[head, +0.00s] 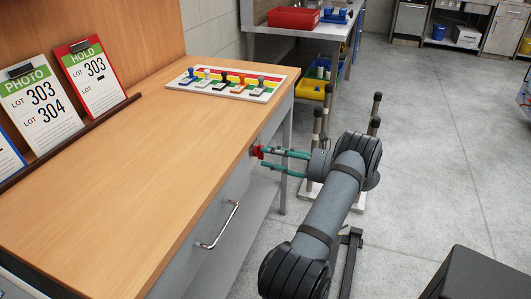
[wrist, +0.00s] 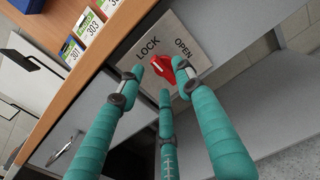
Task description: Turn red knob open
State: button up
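The red knob (wrist: 162,69) sits on a pale plate (wrist: 205,37) marked LOCK at the upper left and OPEN at the upper right. In the wrist view its handle slants, with its upper end toward the LOCK side. In the head view the red knob (head: 257,152) shows at the front of the wooden-topped bench, just beyond my fingertips. My gripper (wrist: 158,77) has three teal fingers spread around the knob, with gaps visible, so it looks open. Contact at the right fingertip cannot be told. In the head view my gripper (head: 268,157) reaches in from the right.
A metal drawer handle (head: 218,225) sticks out from the bench front, left of the knob. On the wooden top (head: 130,165) are a striped board of stampers (head: 222,85) and leaning lot cards (head: 95,75).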

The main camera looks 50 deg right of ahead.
aim_at(260, 152)
jog(key=shift+x, duration=1.1)
jog(key=shift+r, duration=0.1)
jog(key=shift+c, duration=1.2)
jog(key=c, duration=0.6)
